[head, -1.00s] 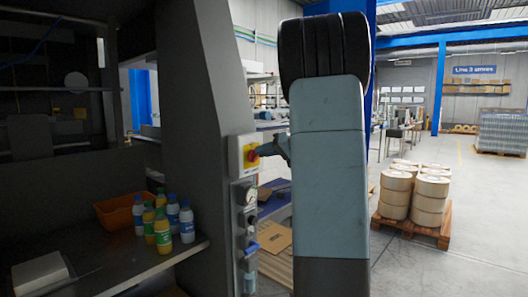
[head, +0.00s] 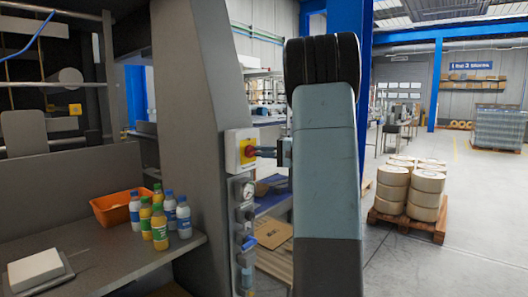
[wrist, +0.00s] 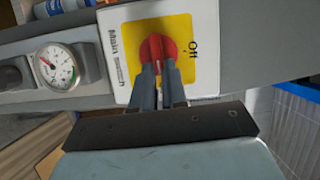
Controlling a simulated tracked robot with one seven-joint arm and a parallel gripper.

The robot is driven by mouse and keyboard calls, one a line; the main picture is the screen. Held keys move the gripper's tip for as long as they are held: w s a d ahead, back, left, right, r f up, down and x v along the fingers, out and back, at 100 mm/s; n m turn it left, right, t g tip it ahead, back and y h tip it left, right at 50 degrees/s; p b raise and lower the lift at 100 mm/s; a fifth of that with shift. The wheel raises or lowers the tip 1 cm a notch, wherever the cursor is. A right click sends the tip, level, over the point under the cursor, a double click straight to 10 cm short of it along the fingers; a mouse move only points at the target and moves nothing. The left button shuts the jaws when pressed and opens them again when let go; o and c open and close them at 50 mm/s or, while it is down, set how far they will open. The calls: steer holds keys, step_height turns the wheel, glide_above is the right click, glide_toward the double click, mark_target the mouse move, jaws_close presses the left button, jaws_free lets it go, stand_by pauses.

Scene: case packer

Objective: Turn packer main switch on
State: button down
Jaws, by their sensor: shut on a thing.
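The packer main switch is a red knob (wrist: 158,47) on a yellow plate (wrist: 190,65) in a white box (wrist: 117,52), with "Main switch" and "Off" lettering. In the head view the switch box (head: 233,143) is on the front of the grey machine post. My gripper (wrist: 160,68) is shut on the red knob, its two fingers on either side of it. In the head view my gripper (head: 258,152) reaches the knob from the right; the fingers partly hide the knob.
A pressure gauge (head: 247,192) and other controls sit below the switch. Several bottles (head: 160,229) and an orange bin (head: 113,206) stand on the machine's shelf at left. A pallet of rolls (head: 409,219) stands at right, with open floor beyond.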

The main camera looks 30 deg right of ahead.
steer(key=shift+w+a+f+m, duration=0.1)
steer(key=shift+f+m, duration=0.1)
steer(key=shift+m, duration=0.1)
stand_by(0.4)
steer(key=c, duration=1.2)
jaws_free()
steer(key=shift+o, duration=0.2)
steer(key=v, duration=1.4)
steer(key=shift+w+f, duration=0.15)
steer(key=shift+w, duration=0.05)
